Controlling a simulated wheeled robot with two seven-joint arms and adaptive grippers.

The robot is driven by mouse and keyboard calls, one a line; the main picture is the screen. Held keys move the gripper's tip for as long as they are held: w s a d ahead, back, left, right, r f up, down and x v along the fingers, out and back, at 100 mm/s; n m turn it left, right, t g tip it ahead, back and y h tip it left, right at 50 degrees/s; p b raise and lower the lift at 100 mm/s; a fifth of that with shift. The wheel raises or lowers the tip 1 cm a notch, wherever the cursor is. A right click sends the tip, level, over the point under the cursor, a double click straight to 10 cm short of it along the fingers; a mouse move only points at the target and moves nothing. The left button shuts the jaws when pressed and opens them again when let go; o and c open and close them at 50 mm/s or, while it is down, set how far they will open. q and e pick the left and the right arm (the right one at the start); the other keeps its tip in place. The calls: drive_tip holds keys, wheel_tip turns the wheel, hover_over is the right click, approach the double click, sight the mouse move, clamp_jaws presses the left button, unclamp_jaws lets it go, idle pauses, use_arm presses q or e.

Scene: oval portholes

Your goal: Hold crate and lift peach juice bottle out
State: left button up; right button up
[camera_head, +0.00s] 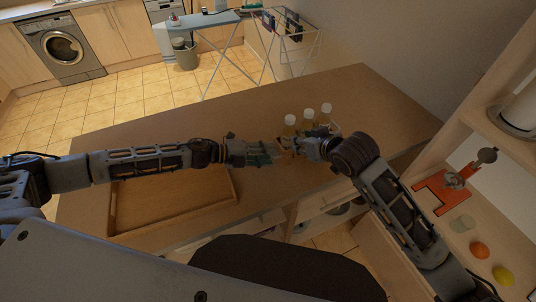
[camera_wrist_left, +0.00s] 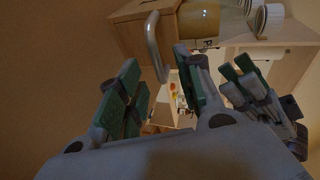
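Three bottles with white caps and yellowish bodies (camera_head: 308,121) stand close together at the back middle of the table; I cannot tell which is the peach juice. One yellow bottle (camera_wrist_left: 198,18) shows at the top of the left wrist view. Beside it is a wooden crate (camera_wrist_left: 128,12) with a pale curved handle (camera_wrist_left: 154,45); arms mostly hide the crate in the head view. My left gripper (camera_head: 276,153) is just in front of the bottles, its green-padded fingers (camera_wrist_left: 160,88) apart, near the handle. My right gripper (camera_head: 309,147) is close beside it; its finger gap is unclear.
A wooden tray (camera_head: 118,212) lies on the table (camera_head: 375,90) under my left arm. Shelves at the right hold an orange-red item (camera_head: 440,195), a glass (camera_head: 461,224) and fruit (camera_head: 480,250). The table's back right is bare. A drying rack stands beyond the table.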

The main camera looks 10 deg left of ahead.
use_arm(q)
drive_tip(key=shift+w+d+f, duration=0.1)
drive_tip(key=shift+w+d, duration=0.05)
drive_tip(key=shift+d, duration=0.2)
clamp_jaws()
idle(0.4)
